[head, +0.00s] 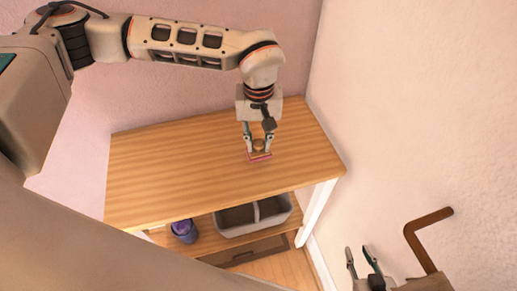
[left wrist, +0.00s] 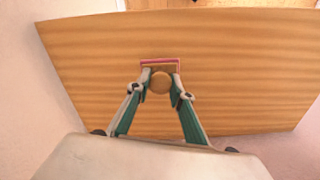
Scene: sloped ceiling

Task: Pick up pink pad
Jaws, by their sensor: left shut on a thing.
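The pink pad (head: 261,158) is a small flat block at the right part of the wooden table (head: 170,172). It also shows in the left wrist view (left wrist: 160,62), at the fingertips. A round, wood-coloured knob (left wrist: 160,84) sits right by it, between the fingers; I cannot tell if they are one piece. My left gripper (head: 258,148) points down from above and is shut on the pad, its fingers on either side. I cannot tell if the pad touches the table. My right gripper (head: 360,251) is open and empty, low at the right, away from the table.
The tabletop is otherwise bare. Below it, a shelf holds a grey two-part bin (head: 236,230) and a dark cup (head: 184,231) with something purple inside. A pale wall (head: 420,110) stands close on the right. A brown bent bar (head: 416,238) shows at lower right.

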